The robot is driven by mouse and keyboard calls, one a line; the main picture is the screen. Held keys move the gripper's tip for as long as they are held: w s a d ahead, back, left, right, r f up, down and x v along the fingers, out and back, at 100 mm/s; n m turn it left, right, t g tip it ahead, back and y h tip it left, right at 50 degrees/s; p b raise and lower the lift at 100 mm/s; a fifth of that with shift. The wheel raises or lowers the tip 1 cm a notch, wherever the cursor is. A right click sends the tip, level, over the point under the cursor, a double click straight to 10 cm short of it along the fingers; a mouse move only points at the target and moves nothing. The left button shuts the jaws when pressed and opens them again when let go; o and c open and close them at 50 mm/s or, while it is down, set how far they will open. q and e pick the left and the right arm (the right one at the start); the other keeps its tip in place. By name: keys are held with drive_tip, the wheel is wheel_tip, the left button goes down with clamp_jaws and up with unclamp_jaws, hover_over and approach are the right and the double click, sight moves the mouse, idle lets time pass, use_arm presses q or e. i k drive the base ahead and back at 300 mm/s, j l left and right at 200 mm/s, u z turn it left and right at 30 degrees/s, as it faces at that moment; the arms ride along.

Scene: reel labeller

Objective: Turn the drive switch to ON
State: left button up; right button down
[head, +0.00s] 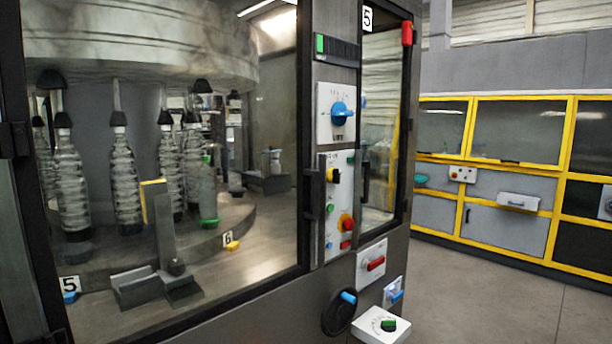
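No label reading drive or ON is legible, so I cannot tell which control is the drive switch. The candidates sit on the machine's front right post in the head view. A blue rotary knob (343,113) is on a white plate, its marks too small to read. Below it a black and yellow switch (333,175) is on a panel with buttons. A red handle (376,263) lies nearly level on a white plate. A green knob (388,325) is on a white box at the bottom. Neither of my grippers is in view.
Glass doors (230,170) close off a carousel with clear bottles (125,180). Grey floor (480,290) is open at right, before yellow-framed cabinets (510,205).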

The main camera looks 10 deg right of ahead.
sight(333, 174)
drive_tip(key=i+l+u, duration=0.2)
drive_tip(key=l, duration=0.3)
drive_tip(key=l+u, duration=0.25)
drive_tip(key=l, duration=0.3)
drive_tip(key=i+l+u, duration=0.2)
drive_tip(key=l, duration=0.35)
drive_tip(key=k, duration=0.1)
